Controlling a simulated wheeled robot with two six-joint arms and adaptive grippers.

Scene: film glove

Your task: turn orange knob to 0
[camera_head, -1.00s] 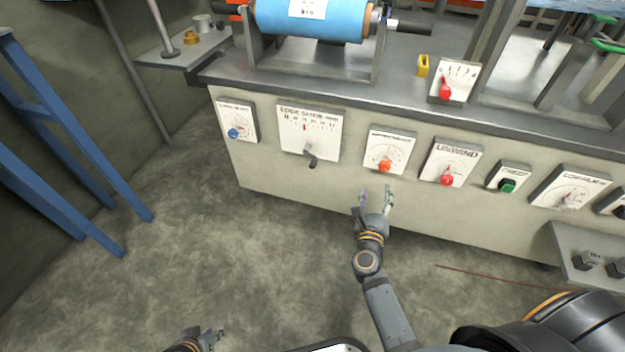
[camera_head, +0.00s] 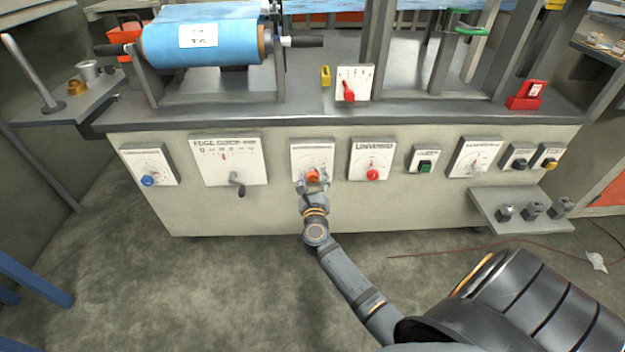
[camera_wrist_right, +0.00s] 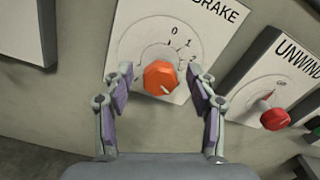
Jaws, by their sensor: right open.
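The orange knob (camera_head: 313,176) sits on a white dial plate (camera_head: 303,150) on the machine's front panel. In the right wrist view the orange knob (camera_wrist_right: 160,77) is faceted, and its plate reads "BRAKE" with marks 0, 1 and 2 above and right of the knob. A pale pointer mark on the knob faces the lower right. My right gripper (camera_head: 312,184) is at the knob. In the wrist view its open fingers (camera_wrist_right: 161,85) stand on either side of the knob, with gaps showing on both sides. My left gripper is out of view.
A red knob (camera_head: 372,174) on the unwind plate is to the right; it also shows in the wrist view (camera_wrist_right: 275,119). A crank handle (camera_head: 238,184) hangs from the edge guide plate to the left. A shelf (camera_head: 520,212) juts out at lower right.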

